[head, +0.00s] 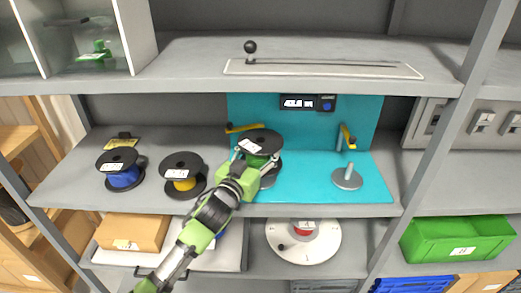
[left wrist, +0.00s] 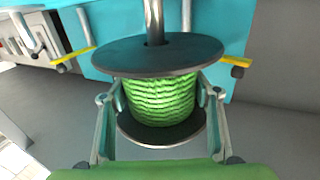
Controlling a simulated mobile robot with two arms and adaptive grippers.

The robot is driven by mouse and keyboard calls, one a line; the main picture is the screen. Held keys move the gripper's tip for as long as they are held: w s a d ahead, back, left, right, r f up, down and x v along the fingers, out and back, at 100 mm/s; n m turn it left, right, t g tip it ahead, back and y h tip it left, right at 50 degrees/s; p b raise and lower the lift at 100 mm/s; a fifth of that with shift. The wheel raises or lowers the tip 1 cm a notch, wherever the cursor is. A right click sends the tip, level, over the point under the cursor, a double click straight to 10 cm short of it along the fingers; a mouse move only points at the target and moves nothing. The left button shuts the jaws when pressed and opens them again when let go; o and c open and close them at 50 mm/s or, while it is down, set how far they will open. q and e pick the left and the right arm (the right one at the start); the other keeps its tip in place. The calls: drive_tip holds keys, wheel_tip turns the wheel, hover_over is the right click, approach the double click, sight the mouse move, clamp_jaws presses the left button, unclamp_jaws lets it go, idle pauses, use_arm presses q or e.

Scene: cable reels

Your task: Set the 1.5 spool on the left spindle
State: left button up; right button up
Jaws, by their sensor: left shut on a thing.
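A spool with black flanges and green cable (head: 262,135) is at the left spindle of the teal station, with a white label too small to read. It also shows in the left wrist view (left wrist: 160,98). My left gripper (head: 256,164) is shut on this spool, its fingers on both sides of the cable. In the left wrist view, which looks upside down, the metal rod of the left spindle (left wrist: 153,18) meets the hole of one flange. How far it goes in is hidden. The spool is above the spindle's base (head: 267,182). My right gripper is not in view.
The right spindle (head: 347,179) stands empty. Yellow levers (head: 348,136) are on the teal back panel. A blue spool (head: 123,178) and a yellow spool (head: 183,184) stand on the left of the shelf. An upper shelf (head: 190,66) is above the station.

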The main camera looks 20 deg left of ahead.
use_arm(q)
drive_tip(key=shift+f+b, duration=0.7)
drive_tip(key=shift+f, duration=0.35)
drive_tip(key=shift+s+f, duration=0.1)
drive_tip(key=shift+f, duration=0.15)
